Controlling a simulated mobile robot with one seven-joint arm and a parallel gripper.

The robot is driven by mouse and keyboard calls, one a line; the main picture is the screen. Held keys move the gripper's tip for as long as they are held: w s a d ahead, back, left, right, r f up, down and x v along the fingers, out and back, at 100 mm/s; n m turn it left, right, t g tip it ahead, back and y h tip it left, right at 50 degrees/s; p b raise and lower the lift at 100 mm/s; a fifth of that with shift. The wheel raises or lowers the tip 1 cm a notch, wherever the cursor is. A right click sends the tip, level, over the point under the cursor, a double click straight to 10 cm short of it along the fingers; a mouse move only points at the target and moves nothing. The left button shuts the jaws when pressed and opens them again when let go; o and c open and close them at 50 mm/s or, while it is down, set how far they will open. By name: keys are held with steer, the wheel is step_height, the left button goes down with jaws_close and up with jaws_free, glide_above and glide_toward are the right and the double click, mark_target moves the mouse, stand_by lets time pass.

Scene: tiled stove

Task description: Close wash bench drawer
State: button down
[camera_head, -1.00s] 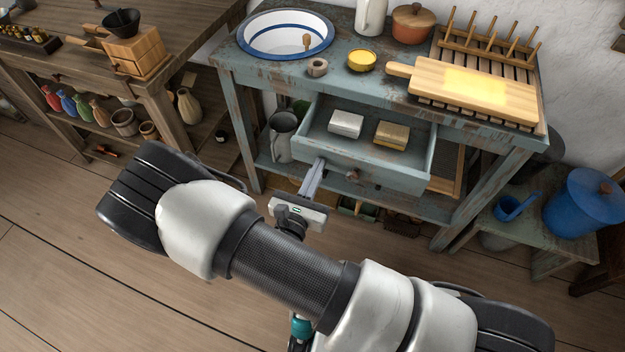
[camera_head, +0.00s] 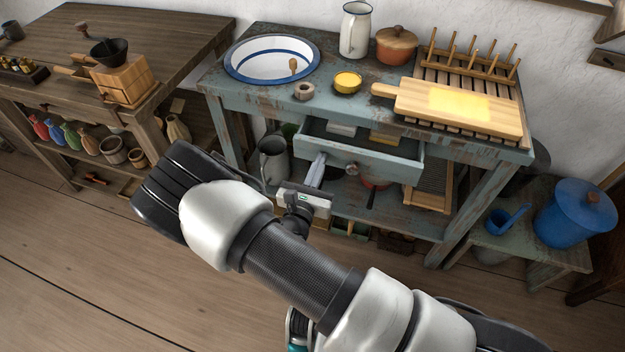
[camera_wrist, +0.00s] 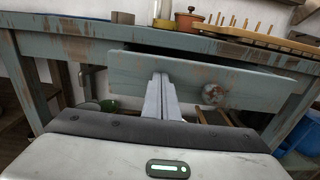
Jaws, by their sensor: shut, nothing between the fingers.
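The wash bench (camera_head: 225,97) is blue-grey with worn paint. Its drawer (camera_head: 390,163) is partly open, with the front standing out from the frame. A white block (camera_head: 341,130) and a yellowish block (camera_head: 385,137) show inside it, partly hidden by the drawer front. My gripper (camera_head: 320,160) is shut and empty, its fingertips at the left part of the drawer front. In the wrist view my gripper (camera_wrist: 161,78) points at the drawer front (camera_wrist: 195,80), left of the round knob (camera_wrist: 213,94); the tips seem to touch it.
On the bench top stand a basin (camera_head: 272,60), a yellow bowl (camera_head: 347,82), a white jug (camera_head: 355,30), a lidded pot (camera_head: 396,46) and a cutting board (camera_head: 460,104) on a rack. A metal pitcher (camera_head: 272,160) stands below. A low table (camera_head: 540,249) is at right.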

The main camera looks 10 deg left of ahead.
glide_toward(331, 134)
steer(key=w+r, duration=0.1)
steer(key=w+d+r, duration=0.1)
steer(key=w, duration=0.1)
steer(key=w+r, duration=0.1)
steer(key=w, duration=0.1)
steer(key=shift+w+d+r+b, duration=0.25)
steer(key=shift+r+b, duration=0.05)
steer(key=shift+b, duration=0.05)
steer(key=shift+w+r, duration=0.15)
steer(key=shift+w, duration=0.1)
steer(key=shift+w+r, duration=0.1)
